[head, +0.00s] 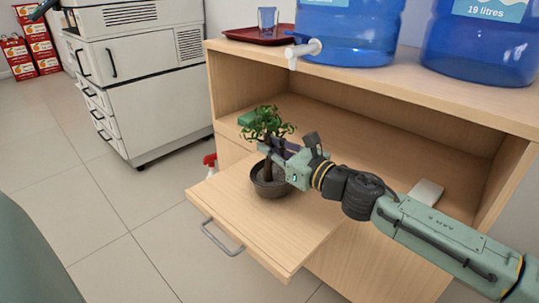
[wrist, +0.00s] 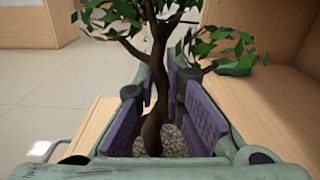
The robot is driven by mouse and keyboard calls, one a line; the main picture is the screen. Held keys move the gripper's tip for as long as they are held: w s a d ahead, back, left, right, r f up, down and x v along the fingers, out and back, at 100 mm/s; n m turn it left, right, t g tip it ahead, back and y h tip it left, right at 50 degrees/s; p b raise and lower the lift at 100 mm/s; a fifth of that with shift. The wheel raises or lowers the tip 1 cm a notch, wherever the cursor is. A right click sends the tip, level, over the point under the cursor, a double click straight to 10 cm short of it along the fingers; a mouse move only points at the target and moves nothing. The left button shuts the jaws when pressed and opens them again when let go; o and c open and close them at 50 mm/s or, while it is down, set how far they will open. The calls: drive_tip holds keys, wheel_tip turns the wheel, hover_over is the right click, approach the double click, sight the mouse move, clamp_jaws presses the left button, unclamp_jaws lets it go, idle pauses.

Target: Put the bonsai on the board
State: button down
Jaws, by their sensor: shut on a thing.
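The bonsai has green leaves, a brown trunk and a dark round pot (head: 268,180). It is upright over the pull-out wooden board (head: 285,232), at its left part near the cabinet opening. The pot looks to be on the board, but I cannot tell if it touches or hovers just above. My gripper (head: 277,154) reaches in from the right and is shut on the trunk. In the wrist view the trunk (wrist: 155,95) stands between the purple finger pads, with gravel below. The pot's rim is mostly hidden there.
The cabinet's open compartment (head: 330,125) lies behind the board, with a green object (head: 246,118) and a white item (head: 426,194) inside. Blue water bottles (head: 348,35) and a red tray (head: 262,35) stand on top. The board's front right is bare. A handle (head: 222,240) is on its front edge.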

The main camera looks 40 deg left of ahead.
drive_tip(key=shift+f, duration=0.8)
drive_tip(key=shift+f, duration=0.2)
drive_tip(key=c, duration=1.7)
unclamp_jaws()
drive_tip(key=shift+d+r, duration=0.1)
drive_tip(key=shift+r, duration=0.15)
drive_tip(key=d, duration=0.8)
drive_tip(key=s+d, duration=0.1)
drive_tip(key=d, duration=0.3)
drive_tip(key=shift+s+f, duration=0.1)
drive_tip(key=shift+a, duration=0.1)
